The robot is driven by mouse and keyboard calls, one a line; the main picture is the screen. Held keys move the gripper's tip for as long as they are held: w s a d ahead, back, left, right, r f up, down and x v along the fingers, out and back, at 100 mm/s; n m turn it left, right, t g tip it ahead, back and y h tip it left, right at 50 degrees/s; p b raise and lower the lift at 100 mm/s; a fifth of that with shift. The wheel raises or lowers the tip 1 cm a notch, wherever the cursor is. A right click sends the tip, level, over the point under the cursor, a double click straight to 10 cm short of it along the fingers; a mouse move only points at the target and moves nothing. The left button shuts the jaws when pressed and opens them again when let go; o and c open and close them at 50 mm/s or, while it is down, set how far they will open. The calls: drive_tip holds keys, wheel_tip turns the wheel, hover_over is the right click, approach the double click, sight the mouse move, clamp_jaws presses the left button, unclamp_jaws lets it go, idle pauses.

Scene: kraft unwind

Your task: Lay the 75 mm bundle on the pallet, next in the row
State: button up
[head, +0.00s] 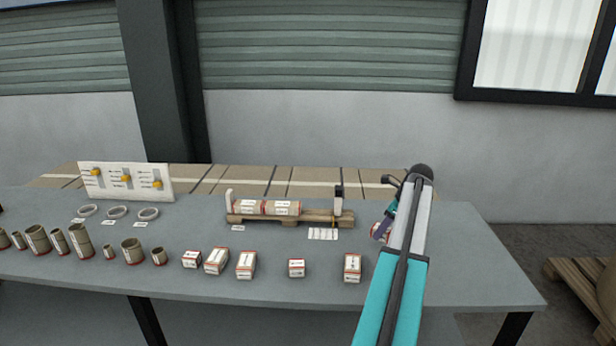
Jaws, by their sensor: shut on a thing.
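The small wooden pallet (318,215) lies on the table near its back edge. A row of brown, white-labelled bundles (284,208) with red bands lies on it, starting beside a pale upright post (229,199) at the left end. Bare pallet shows to the right of the row, up to a dark upright post (338,196). My gripper (381,229) is right of the pallet, low over the table, shut on a bundle (375,231). My arm hides most of that bundle, and its size label is not readable.
Several white-labelled boxes (246,265) stand along the front of the table (200,287). Brown tubes (79,241) stand at left, with white rings (117,212) behind them. A white panel with yellow knobs (125,196) stands at back left. White label cards (323,234) lie before the pallet.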

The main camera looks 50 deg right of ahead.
drive_tip(key=shift+s+d, duration=0.2)
drive_tip(key=shift+s, duration=0.2)
drive_tip(key=shift+n, duration=0.3)
